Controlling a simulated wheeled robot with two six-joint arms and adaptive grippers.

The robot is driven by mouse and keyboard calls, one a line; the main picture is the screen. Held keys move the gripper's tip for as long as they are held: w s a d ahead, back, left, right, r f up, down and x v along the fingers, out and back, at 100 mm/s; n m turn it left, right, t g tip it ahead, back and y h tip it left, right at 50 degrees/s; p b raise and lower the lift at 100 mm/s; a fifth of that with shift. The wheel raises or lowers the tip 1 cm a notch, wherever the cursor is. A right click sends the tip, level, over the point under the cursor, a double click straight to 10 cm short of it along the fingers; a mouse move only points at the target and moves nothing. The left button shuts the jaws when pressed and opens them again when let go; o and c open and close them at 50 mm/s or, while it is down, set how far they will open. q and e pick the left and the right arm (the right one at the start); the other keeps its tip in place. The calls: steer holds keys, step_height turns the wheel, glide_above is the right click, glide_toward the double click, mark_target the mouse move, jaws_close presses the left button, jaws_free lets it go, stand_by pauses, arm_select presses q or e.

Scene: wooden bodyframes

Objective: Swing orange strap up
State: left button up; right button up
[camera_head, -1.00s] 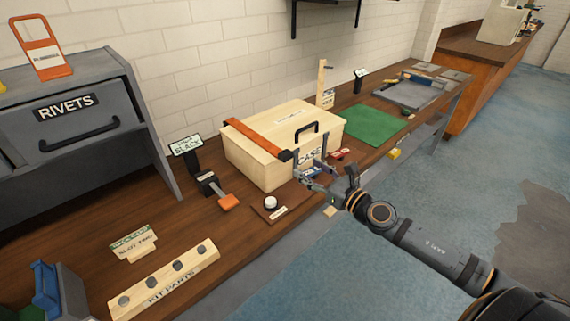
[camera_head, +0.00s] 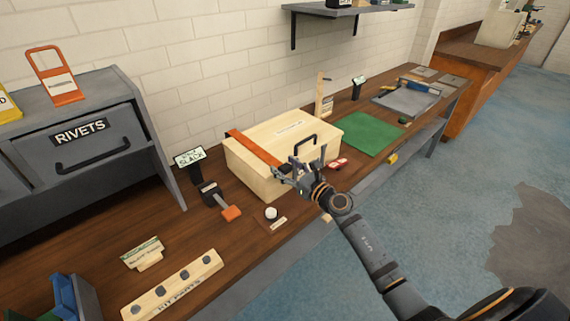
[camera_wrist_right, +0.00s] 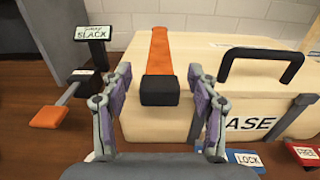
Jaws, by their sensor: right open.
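The orange strap (camera_head: 252,147) lies across the lid of the pale wooden case (camera_head: 260,181), toward its left end. In the right wrist view the strap (camera_wrist_right: 163,50) runs away from me and ends in a black block (camera_wrist_right: 159,91) at the case's front edge. My right gripper (camera_head: 302,168) is at the case's front; in the wrist view its fingers (camera_wrist_right: 160,105) are open, one on each side of the black end. I cannot tell whether they touch it. My left gripper is not in view.
A black handle (camera_wrist_right: 262,62) stands on the case to the right of the strap. A "SLACK" sign (camera_head: 189,157) and an orange-ended lever (camera_head: 231,213) stand left of the case. A green mat (camera_head: 367,138) lies to the right. A grey rivets cabinet (camera_head: 85,130) stands far left.

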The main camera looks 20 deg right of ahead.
steer(key=shift+w+a, duration=0.1)
steer(key=shift+w, duration=0.05)
steer(key=shift+c, duration=0.5)
jaws_close()
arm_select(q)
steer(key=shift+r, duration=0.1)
